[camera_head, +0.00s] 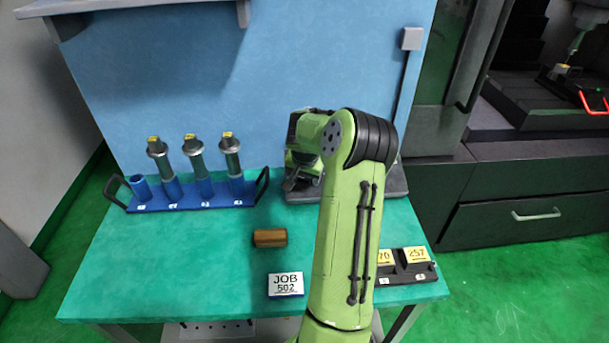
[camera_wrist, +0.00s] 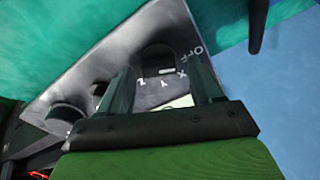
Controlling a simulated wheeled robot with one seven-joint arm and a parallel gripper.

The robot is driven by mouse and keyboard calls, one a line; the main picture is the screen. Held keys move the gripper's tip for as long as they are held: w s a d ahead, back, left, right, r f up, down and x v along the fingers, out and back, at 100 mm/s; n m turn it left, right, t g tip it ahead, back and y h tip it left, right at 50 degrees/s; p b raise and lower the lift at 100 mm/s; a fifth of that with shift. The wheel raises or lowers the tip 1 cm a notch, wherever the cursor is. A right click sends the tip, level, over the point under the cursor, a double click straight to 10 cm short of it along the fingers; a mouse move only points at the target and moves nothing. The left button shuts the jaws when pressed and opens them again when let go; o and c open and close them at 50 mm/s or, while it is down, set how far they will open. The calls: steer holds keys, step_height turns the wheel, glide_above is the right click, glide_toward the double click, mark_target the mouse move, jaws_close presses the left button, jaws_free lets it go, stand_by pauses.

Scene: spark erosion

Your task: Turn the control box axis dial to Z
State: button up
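The grey control box (camera_wrist: 95,75) fills the middle of the wrist view, with its face tilted in the picture. Its dark axis dial (camera_wrist: 156,55) has a short white mark on its lower part, towards the Y and X labels. The letters Z, Y, X and OFF run in an arc around it. My gripper (camera_wrist: 163,68) has its two fingers apart, one on each side of the dial. I see no clear contact with it. In the head view my arm hides the gripper and the dial; a grey box edge (camera_head: 393,185) shows behind the arm.
A second round black knob (camera_wrist: 68,118) sits on the box face, left of my fingers. On the green table (camera_head: 200,285) stand a blue rack (camera_head: 195,204) with tools, a brown block (camera_head: 270,238), a JOB 502 card (camera_head: 286,284) and a black tray (camera_head: 408,274).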

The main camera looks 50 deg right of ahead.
steer(key=c, duration=1)
steer(key=shift+o, duration=0.2)
